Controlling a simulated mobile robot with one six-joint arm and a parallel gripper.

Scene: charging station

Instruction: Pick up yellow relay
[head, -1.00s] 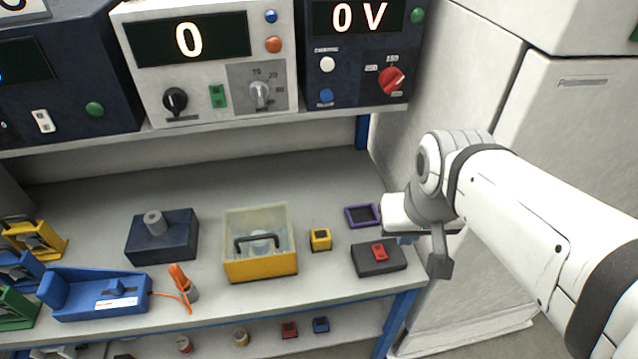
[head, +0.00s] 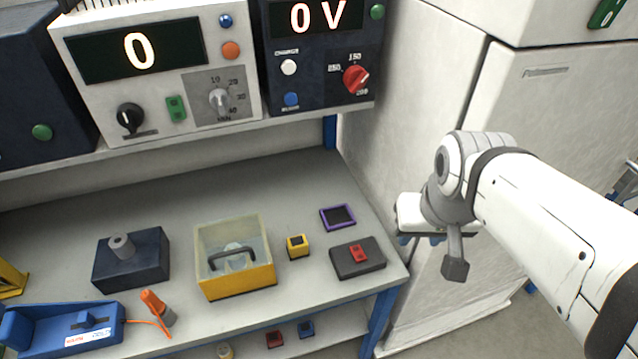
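My gripper (head: 424,238) is right of the bench's right edge, apart from the relay and seen from behind. Its fingers are mostly hidden by my arm's wrist, so I cannot tell whether it is open or shut.
A purple-framed dark tray (head: 338,217) and a dark block with a red part (head: 357,258) stand right of the relay. A navy block with a grey knob (head: 131,262) is left. An instrument shelf (head: 200,137) overhangs the back. A lower shelf holds small red and blue blocks.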

